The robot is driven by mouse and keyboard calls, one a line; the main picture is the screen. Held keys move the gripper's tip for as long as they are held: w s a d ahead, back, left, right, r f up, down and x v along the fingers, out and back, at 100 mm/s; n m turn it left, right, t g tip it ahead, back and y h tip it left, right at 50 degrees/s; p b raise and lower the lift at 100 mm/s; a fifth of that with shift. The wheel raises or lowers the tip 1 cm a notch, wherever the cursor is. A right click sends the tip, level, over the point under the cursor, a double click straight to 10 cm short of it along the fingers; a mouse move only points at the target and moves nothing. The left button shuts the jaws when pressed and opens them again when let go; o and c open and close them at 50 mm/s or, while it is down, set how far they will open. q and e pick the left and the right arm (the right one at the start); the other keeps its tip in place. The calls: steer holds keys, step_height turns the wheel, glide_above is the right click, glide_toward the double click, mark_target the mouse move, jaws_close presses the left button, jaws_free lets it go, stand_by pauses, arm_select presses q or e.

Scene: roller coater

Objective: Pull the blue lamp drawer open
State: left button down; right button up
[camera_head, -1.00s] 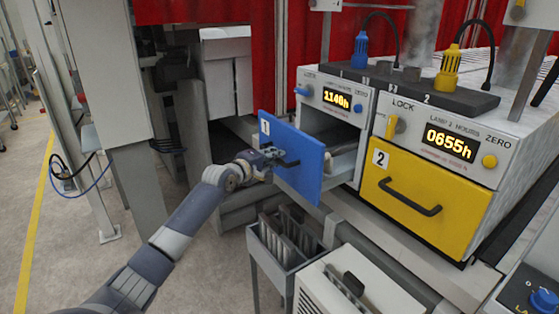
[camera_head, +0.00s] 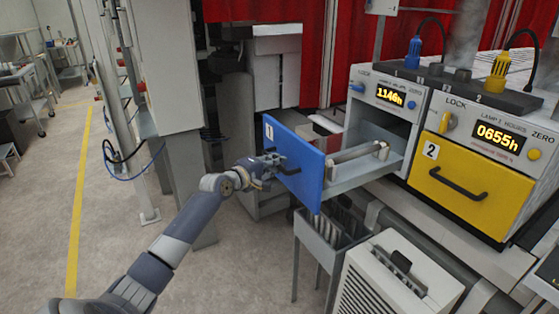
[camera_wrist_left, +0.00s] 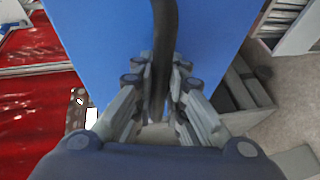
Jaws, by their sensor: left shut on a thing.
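The blue lamp drawer (camera_head: 303,170), marked 1, stands pulled well out of its housing in the head view. Its grey tray (camera_head: 350,174) shows behind the blue front, with a metallic cylinder (camera_head: 356,152) lying in it. My left gripper (camera_head: 277,166) is shut on the dark handle (camera_head: 290,168) of the blue front. In the left wrist view the fingers (camera_wrist_left: 158,95) close on both sides of the dark handle (camera_wrist_left: 164,50), with the blue front (camera_wrist_left: 105,45) behind. My right gripper is not in view.
The yellow drawer (camera_head: 462,190), marked 2, is closed to the right. A grey bin with upright plates (camera_head: 325,238) and a white vented box (camera_head: 395,280) stand below the blue drawer. Open floor (camera_head: 120,235) lies to the left.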

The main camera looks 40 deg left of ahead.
arm_select(q)
steer(key=shift+s+a+f, duration=0.1)
steer(key=shift+s+a, duration=0.15)
steer(key=shift+s, duration=0.3)
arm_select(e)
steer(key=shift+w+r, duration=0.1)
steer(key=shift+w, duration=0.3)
arm_select(q)
steer(key=c, duration=1.6)
jaws_free()
steer(key=shift+w, duration=0.1)
steer(key=s+r, duration=0.2)
steer(key=s, duration=1)
steer(key=shift+r, duration=0.15)
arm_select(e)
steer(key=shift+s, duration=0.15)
arm_select(q)
steer(key=shift+w, duration=0.1)
